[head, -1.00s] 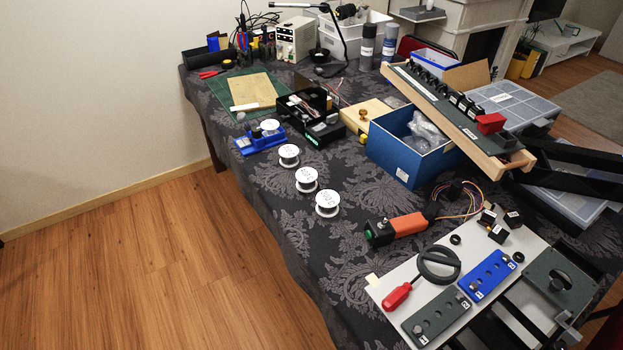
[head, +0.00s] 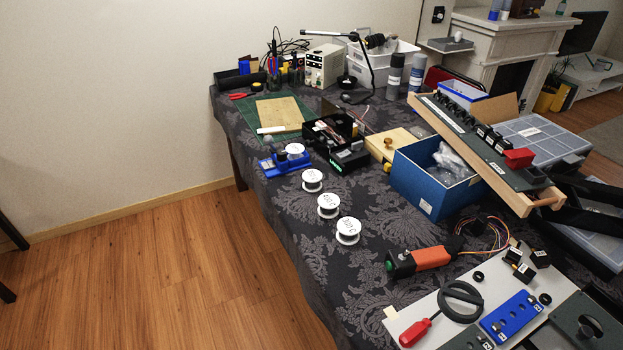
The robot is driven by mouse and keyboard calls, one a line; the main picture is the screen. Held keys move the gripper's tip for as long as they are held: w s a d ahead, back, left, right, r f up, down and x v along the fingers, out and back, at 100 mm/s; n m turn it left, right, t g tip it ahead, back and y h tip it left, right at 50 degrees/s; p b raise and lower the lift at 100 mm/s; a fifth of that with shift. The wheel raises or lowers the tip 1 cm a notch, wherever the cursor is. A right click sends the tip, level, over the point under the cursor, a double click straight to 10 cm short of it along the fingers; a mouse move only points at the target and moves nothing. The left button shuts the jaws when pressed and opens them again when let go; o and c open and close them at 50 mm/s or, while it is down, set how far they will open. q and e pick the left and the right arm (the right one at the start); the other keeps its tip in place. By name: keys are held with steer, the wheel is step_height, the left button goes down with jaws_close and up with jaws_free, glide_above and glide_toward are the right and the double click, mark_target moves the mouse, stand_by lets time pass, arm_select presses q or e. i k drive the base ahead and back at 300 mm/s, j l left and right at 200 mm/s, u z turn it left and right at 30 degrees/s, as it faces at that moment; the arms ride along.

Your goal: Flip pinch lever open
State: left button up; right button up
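No part that I can clearly tell as the pinch lever shows. At the lower right in the head view, a light grey board (head: 416,309) lies on the table and carries several cockpit-like parts. A blue panel (head: 511,318) has small knobs and white labels. A dark grey panel (head: 466,342) beside it is cut by the bottom edge. A larger dark panel (head: 585,328) at the right is partly cut off. Neither of my grippers is in view.
The table (head: 290,225) has a dark patterned cloth. The wooden floor (head: 150,280) to the left is clear.

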mark_target(267, 139)
steer(key=i+j+z, duration=0.15)
steer(key=j, duration=0.2)
steer(key=i+j+z, duration=0.15)
steer(key=j, duration=0.2)
steer(key=i+j+z, duration=0.15)
steer(key=j, duration=0.2)
steer(key=i+j+z, duration=0.15)
steer(key=j, duration=0.25)
steer(key=i+j+z, duration=0.15)
steer(key=j, duration=0.25)
steer(key=k, duration=0.05)
